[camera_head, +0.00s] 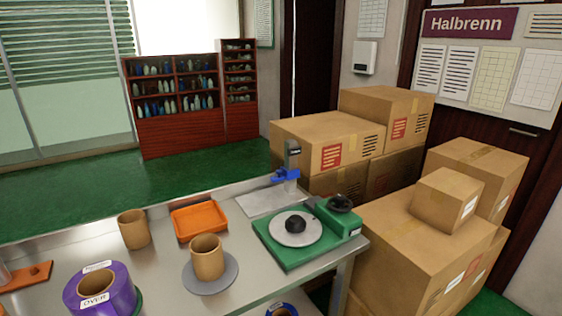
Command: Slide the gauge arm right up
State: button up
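The gauge is a thin grey upright post (293,158) at the back right of the metal bench, with a dark cap near its top. A blue gauge arm (286,175) sits on the post, below the cap and a little above the flat grey base plate (268,201). The blue arm sticks out to the left over the plate. Clear post shows between the arm and the cap. My gripper is not in view.
A green device (276,252) with a round grey disc and black knobs stands just in front of the gauge. An orange tray (200,221), brown cups (208,258) and a purple roll (100,290) lie to the left. Stacked cardboard boxes (330,145) stand behind and right.

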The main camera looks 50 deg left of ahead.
aim_at(279, 175)
jog(key=u, duration=0.35)
jog(key=i, duration=0.75)
jog(key=u, duration=1.45)
jog(key=i, duration=0.7)
jog(key=u, duration=0.75)
